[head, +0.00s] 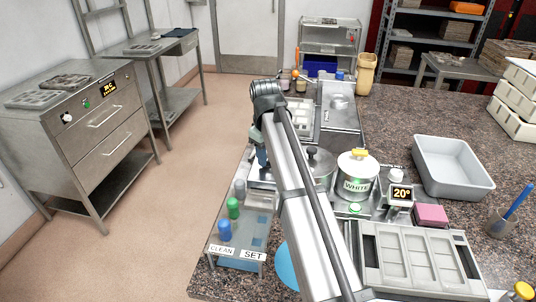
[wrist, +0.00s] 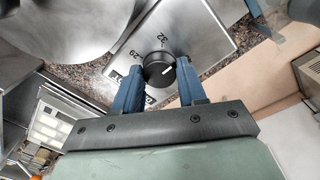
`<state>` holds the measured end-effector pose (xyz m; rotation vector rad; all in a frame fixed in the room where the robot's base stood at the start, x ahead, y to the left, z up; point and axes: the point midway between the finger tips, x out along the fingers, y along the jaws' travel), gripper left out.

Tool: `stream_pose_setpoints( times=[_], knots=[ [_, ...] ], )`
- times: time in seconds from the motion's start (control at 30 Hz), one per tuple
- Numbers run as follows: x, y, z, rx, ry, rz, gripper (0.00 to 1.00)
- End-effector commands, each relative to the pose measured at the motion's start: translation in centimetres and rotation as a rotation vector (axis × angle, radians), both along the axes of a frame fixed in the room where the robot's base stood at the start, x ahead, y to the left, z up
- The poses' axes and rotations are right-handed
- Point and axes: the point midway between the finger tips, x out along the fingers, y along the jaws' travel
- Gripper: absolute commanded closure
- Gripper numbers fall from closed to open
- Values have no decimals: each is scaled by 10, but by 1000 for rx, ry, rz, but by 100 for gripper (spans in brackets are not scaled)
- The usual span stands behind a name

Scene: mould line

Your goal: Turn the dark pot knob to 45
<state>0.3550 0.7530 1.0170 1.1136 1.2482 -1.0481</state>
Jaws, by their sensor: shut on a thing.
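The dark pot knob (wrist: 157,69) is a round black knob on a steel panel (wrist: 205,35), seen in the wrist view. A short white pointer mark shows on its right side, and the numbers 29 and 32 are readable on the panel. My gripper (wrist: 158,78) has its two blue fingers on either side of the knob and is shut on it. A steel pot with a dark-knobbed lid (head: 319,166) stands in the head view, partly behind my arm. The knob is hidden from the head view.
A rack with coloured bottles (head: 232,210) is left of my arm. A grey tray (head: 450,168) and a mould (head: 415,255) lie on the right.

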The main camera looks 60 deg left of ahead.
Motion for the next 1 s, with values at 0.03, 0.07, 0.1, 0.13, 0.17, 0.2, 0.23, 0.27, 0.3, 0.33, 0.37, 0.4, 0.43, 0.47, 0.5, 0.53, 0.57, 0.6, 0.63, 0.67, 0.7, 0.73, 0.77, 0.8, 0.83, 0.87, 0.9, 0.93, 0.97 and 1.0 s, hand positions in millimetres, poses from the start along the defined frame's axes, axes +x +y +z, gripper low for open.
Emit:
stream_pose_setpoints(
  times=[0.03, 0.07, 0.1, 0.13, 0.17, 0.2, 0.23, 0.27, 0.3, 0.33, 0.37, 0.4, 0.43, 0.47, 0.5, 0.53, 0.57, 0.6, 0.63, 0.67, 0.7, 0.73, 0.77, 0.8, 0.83, 0.87, 0.9, 0.93, 0.97, 1.0],
  knots=[
    [0, 1, 0, 1, -1, -41, 90],
    [0, 1, 0, 1, -1, -67, 90],
    [0, 1, 0, 1, -1, -101, 90],
    [0, 1, 0, 1, -1, -126, 90],
    [0, 1, 0, 1, -1, -149, 90],
    [0, 1, 0, 1, -1, -180, 90],
    [0, 1, 0, 1, -1, -202, 90],
    [0, 1, 1, 1, -1, -224, 90],
    [0, 1, 0, 1, -1, -250, 90],
    [0, 1, 0, 1, -1, -268, 90],
    [0, 1, 1, 1, -1, -286, 90],
    [0, 1, 0, 1, -1, -308, 90],
    [0, 1, 0, 1, -1, -323, 90],
    [0, 1, 0, 1, -1, -337, 90],
    [0, 1, 0, 0, -1, -353, 90],
    [0, 1, 1, 1, -1, -365, 90],
    [0, 1, 0, 1, -1, -376, 90],
    [0, 1, 0, 0, -1, -388, 90],
    [0, 1, 0, 1, -1, -397, 90],
    [0, 1, 1, 1, -1, -403, 90],
    [0, 1, 0, 0, -1, -412, 90],
    [0, 1, 0, 1, -1, -416, 90],
    [0, 1, 1, 1, -1, -420, 90],
    [0, 1, 0, 0, -1, -425, 90],
    [0, 1, 0, 0, -1, -428, 90],
    [0, 1, 0, 0, -1, -430, 90],
    [0, 1, 0, 0, -1, -432, 90],
    [0, 1, 0, 0, -1, -432, 90],
    [0, 1, 1, 0, -1, -433, 90],
    [0, 1, 1, 0, -1, -433, 90]
  ],
)
